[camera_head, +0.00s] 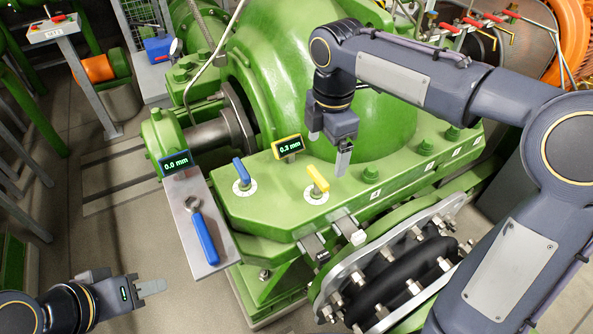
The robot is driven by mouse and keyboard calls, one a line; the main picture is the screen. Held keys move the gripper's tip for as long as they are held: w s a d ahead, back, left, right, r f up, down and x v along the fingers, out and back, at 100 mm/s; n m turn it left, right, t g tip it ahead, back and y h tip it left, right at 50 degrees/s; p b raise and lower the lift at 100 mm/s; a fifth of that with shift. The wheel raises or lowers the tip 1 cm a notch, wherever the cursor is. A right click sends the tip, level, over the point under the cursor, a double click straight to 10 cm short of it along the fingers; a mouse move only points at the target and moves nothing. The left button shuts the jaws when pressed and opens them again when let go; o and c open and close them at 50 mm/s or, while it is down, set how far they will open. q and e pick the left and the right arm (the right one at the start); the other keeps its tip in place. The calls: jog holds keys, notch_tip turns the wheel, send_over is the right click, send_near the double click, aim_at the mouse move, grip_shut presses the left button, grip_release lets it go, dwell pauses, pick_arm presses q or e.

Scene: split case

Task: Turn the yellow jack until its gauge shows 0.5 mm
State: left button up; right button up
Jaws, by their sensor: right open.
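The yellow jack (317,179) has a yellow handle on a white dial plate, on the green casing flange. Its yellow-framed gauge (288,146) reads 0.3 mm. My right gripper (328,152) is open and empty, just above and to the right of the yellow handle, apparently not touching it. My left gripper (150,287) is at the lower left, away from the casing; its finger gap is not clear.
A blue jack (242,173) stands left of the yellow one. Another gauge (175,162) reads 0.0 mm. A blue-handled wrench (204,238) lies on a grey plate (222,262). A black hose coupling (385,278) is below the flange.

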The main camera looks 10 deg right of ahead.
aim_at(318, 175)
jog(key=shift+w+a+f+n, duration=0.3)
jog(key=shift+w+a+n, duration=0.1)
jog(key=shift+w+a, duration=0.1)
jog(key=shift+w+f, duration=0.1)
jog(key=shift+f, duration=0.1)
notch_tip(318, 175, down, 7)
jog(key=shift+f+p, duration=0.15)
jog(key=shift+p, duration=0.15)
jog(key=c, duration=1)
